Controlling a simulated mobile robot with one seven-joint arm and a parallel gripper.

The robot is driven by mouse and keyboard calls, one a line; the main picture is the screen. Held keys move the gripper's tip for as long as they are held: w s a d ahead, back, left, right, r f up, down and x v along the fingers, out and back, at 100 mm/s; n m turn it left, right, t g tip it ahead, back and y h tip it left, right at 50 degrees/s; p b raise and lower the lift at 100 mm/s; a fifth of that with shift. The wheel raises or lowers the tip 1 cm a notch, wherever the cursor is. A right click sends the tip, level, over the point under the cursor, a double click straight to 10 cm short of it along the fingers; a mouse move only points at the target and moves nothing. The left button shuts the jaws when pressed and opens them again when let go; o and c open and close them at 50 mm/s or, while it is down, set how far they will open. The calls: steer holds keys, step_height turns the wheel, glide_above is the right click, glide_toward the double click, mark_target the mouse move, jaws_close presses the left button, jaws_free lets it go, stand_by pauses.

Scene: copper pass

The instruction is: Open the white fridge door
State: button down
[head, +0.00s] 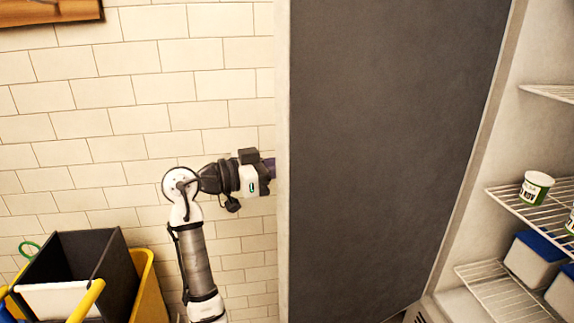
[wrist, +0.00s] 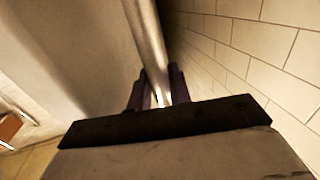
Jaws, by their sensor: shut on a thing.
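The white fridge door (head: 390,150) stands swung wide open in the head view, its dark grey inner face and pale edge towards me. The fridge interior (head: 470,240) shows at the right. My gripper (head: 270,169) is at the far side of the door's left edge, its fingertips mostly hidden by the door. In the wrist view, its two dark fingers (wrist: 158,90) are shut around a pale upright handle bar (wrist: 148,35), beside the door's white outer face (wrist: 80,50).
A tiled wall (head: 130,110) is close behind my arm and the door. A yellow bucket (head: 148,285) with a dark bin (head: 75,260) stands at the lower left. Wire shelves (head: 500,290) hold a cup (head: 536,186) and blue-lidded tubs (head: 535,262).

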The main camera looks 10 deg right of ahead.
steer(key=c, duration=1.3)
jaws_free()
steer(key=shift+c, duration=0.2)
steer(key=b+v, duration=0.1)
steer(key=v, duration=1.2)
steer(key=shift+a, duration=0.4)
